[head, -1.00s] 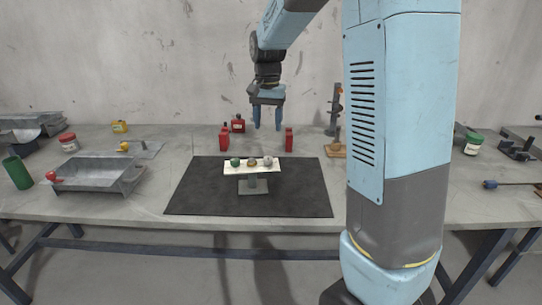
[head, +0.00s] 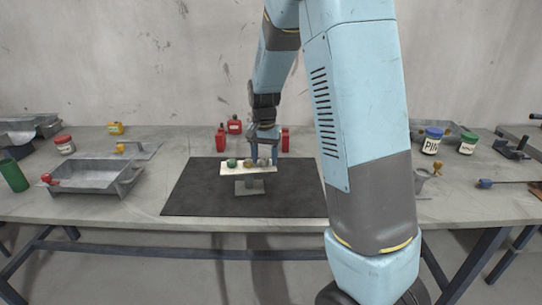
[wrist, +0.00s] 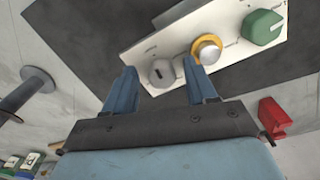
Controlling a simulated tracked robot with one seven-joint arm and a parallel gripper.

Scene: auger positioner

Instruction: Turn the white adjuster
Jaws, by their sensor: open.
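A white panel (head: 240,172) on a grey stand sits on the black mat. It carries three knobs in a row: green (head: 232,162), yellow (head: 249,162) and, at the right, the pale grey-white adjuster (head: 265,163). In the wrist view the white adjuster (wrist: 161,73) has a dark slot, the yellow knob (wrist: 206,48) is beside it and the green knob (wrist: 262,27) is farther right. My gripper (wrist: 162,68) is open, with one blue finger on each side of the white adjuster. The right finger is close to the yellow knob. I cannot tell whether either finger touches the adjuster.
Red objects (head: 221,139) (head: 285,140) and a red can (head: 234,126) stand behind the mat (head: 195,195). A grey metal tray (head: 90,183) lies to the left; jars, including a blue-lidded one (head: 432,141), are at the right. The mat around the stand is clear.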

